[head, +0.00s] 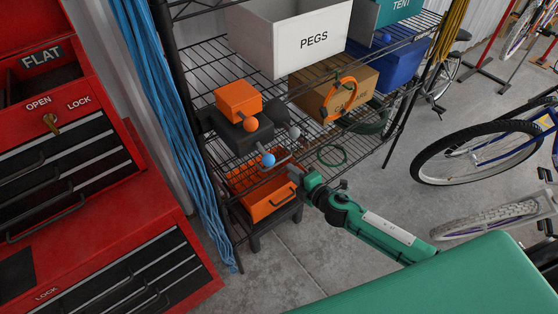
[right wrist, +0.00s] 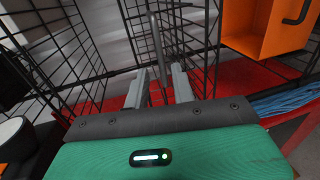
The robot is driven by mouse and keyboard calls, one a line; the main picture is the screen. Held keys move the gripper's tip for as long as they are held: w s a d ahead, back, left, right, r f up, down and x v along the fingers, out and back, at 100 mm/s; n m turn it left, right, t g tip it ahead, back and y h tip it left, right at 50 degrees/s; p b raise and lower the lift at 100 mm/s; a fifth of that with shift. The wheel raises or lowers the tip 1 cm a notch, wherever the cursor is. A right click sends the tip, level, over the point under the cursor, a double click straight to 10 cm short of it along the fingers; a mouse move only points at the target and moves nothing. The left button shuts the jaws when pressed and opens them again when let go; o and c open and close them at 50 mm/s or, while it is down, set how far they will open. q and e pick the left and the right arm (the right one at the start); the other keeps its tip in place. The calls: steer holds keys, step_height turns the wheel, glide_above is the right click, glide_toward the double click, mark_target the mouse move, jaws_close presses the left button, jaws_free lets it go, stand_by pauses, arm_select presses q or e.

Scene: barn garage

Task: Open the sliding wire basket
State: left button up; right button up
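The black wire basket (head: 245,168) sits low in the wire rack in the head view, partly hidden by orange and black boxes above it. A grey bar handle (head: 276,162) shows at its front. In the right wrist view the handle (right wrist: 155,40) stands out against the dark wire mesh (right wrist: 185,40). My right gripper (head: 297,177) reaches to the rack's front, close to the handle. In the right wrist view its two fingers (right wrist: 160,82) are apart, with the bar's near end between them. Contact cannot be told. My left gripper is not in view.
An orange bin (head: 270,200) with a dark handle is just below; orange, blue and grey balls hang close by. Boxes (head: 292,40) fill the upper shelves. A red tool cabinet (head: 90,200) stands left, bicycles (head: 480,150) right. Bare floor (head: 350,190) lies in front of the rack.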

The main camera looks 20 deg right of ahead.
mark_target(279, 162)
steer(key=x, duration=0.8)
jaws_close()
